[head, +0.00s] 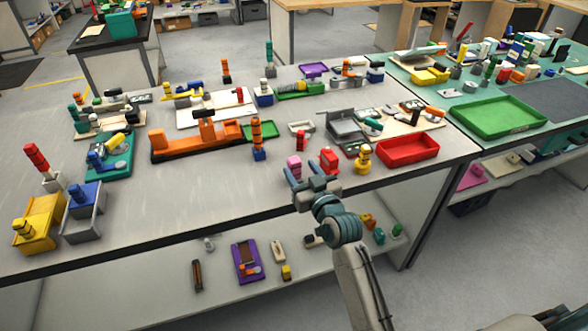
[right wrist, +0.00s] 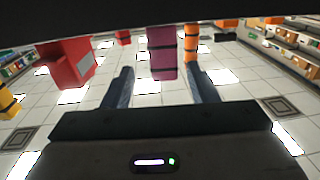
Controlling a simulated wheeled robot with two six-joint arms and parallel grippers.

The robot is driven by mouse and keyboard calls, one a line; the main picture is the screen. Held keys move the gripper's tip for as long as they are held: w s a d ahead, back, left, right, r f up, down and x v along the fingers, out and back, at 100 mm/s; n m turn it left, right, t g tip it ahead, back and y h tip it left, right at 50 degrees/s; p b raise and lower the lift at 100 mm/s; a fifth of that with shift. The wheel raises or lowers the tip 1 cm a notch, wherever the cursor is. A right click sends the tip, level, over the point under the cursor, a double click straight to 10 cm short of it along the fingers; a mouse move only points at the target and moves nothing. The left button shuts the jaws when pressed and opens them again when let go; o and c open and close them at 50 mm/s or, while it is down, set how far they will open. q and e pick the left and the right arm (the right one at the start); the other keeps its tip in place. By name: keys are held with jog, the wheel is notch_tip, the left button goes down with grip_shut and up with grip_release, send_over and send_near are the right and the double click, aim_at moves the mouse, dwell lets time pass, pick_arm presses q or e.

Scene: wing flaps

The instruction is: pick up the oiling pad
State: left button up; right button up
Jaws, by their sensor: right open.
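I cannot tell for sure which piece is the oiling pad. My right gripper (head: 311,170) is open and empty at the front edge of the white bench. Just beyond it stand a pink piece (head: 294,166) and a red block (head: 329,161), both upright on the bench. In the right wrist view, which looks upside down, the pink piece (right wrist: 163,55) lies ahead between the two open fingers (right wrist: 160,72), apart from them. The red block (right wrist: 66,64) is off to the left there. My left gripper is not in view.
A yellow-and-black piece (head: 363,158) and a red tray (head: 408,149) stand to the right. An orange-and-blue piece (head: 257,138) and a long orange fixture (head: 195,136) are to the left. A lower shelf (head: 150,292) holds loose parts. The bench's front left-middle is clear.

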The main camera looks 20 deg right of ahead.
aim_at(292, 158)
jog(key=w, duration=0.1)
jog(key=w+p, duration=0.1)
jog(key=w, duration=0.1)
jog(key=w+a+p, duration=0.1)
jog(key=shift+w+r, duration=0.4)
jog(key=shift+w+f, duration=0.15)
jog(key=shift+w, duration=0.3)
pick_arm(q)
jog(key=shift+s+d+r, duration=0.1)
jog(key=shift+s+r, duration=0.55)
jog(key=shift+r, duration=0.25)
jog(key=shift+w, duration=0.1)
pick_arm(e)
jog(key=shift+s, duration=0.1)
jog(key=shift+c, duration=0.2)
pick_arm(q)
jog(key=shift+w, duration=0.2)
pick_arm(e)
jog(key=c, duration=1)
